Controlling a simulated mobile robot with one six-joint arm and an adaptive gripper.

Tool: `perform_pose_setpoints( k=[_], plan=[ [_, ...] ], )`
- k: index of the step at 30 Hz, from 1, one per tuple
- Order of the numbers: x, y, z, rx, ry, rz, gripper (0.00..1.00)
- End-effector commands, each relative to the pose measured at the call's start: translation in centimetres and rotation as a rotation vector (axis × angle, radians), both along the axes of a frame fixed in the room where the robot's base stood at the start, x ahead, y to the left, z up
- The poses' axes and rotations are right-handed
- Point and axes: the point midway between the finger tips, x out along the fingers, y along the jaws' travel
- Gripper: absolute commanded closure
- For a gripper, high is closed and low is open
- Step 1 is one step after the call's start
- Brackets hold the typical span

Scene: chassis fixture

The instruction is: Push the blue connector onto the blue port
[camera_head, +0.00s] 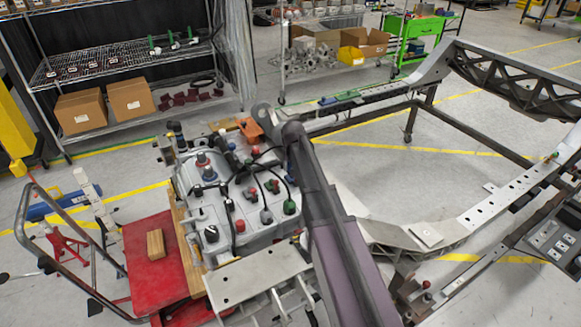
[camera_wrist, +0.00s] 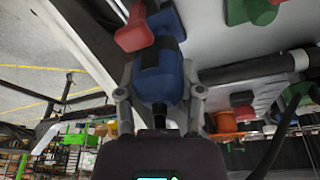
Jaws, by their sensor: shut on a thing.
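In the wrist view, my gripper (camera_wrist: 160,104) has its two grey fingers on either side of a dark blue connector (camera_wrist: 172,80) and is shut on it. In the head view, a blue-ringed fitting (camera_head: 209,174), perhaps the blue port, stands on the grey housing (camera_head: 205,195). My gripper and the held connector cannot be made out there behind my arm. Whether the connector touches a port cannot be told.
Red and green fittings and black cables crowd the housing, including a green connector (camera_head: 290,207) and a red one (camera_head: 240,226). An orange part (camera_head: 250,129) is at its back edge. A red cart (camera_head: 155,260) stands left. A large metal chassis frame (camera_head: 480,215) extends right.

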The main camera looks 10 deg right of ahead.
Motion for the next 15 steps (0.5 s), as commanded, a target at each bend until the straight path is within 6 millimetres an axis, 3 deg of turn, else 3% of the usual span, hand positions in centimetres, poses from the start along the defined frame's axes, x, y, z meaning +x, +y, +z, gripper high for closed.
perform_pose_setpoints(
  k=[15],
  plan=[
    [0.0,0.06,-1.07,0.0,0.0,0.001,0.95]
  ],
)
